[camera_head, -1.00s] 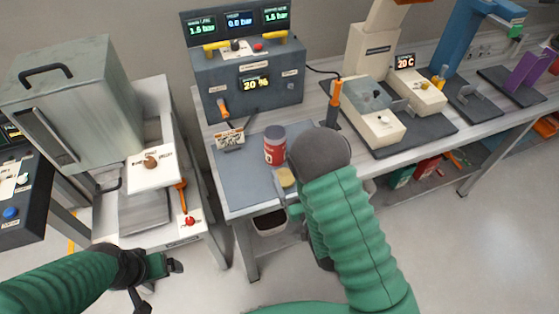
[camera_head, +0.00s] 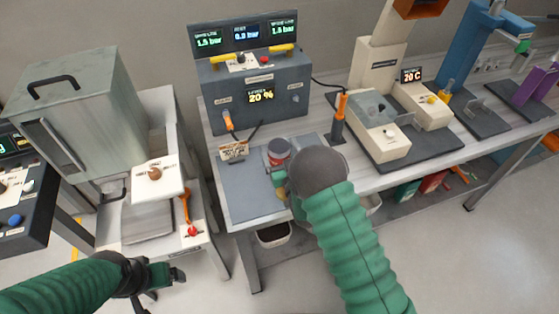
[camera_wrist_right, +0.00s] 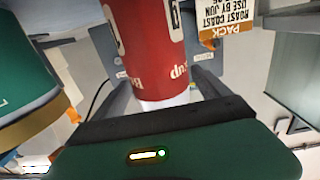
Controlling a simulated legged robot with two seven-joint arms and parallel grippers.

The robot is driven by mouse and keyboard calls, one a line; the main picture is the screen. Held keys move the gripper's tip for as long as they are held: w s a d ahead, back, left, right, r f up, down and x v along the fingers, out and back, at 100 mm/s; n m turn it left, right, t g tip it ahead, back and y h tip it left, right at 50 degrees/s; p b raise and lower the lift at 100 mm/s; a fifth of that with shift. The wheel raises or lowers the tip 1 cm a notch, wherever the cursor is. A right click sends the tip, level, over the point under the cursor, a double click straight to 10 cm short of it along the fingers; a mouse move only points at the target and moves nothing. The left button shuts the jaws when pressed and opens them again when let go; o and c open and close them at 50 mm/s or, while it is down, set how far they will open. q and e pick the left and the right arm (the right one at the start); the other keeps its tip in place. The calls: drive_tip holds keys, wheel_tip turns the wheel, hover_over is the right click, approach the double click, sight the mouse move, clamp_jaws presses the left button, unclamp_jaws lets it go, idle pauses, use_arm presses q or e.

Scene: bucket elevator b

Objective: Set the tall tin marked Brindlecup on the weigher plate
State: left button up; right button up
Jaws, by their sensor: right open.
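The red tin with a dark lid (camera_head: 278,150) stands on the grey mat of the middle bench. In the right wrist view the red tin (camera_wrist_right: 150,42) shows part of its lettering, ending in "up". My right gripper (camera_head: 281,178) is at the tin's near side, partly hidden by my forearm. In the right wrist view its open fingers (camera_wrist_right: 164,88) lie on either side of the tin. My left gripper (camera_head: 168,275) hangs low at the left, away from the tin; its jaw opening is unclear. A bare metal plate (camera_head: 147,222) lies on the left stand; I cannot tell whether it is the weigher plate.
A green tin with a gold rim (camera_wrist_right: 28,85) is close beside my right gripper. The grey control box (camera_head: 258,95) is at the back. The mat's left part (camera_head: 245,195) is clear.

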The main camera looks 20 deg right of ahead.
drive_tip(key=shift+a, duration=0.15)
drive_tip(key=c, duration=1.3)
drive_tip(key=shift+r, duration=0.1)
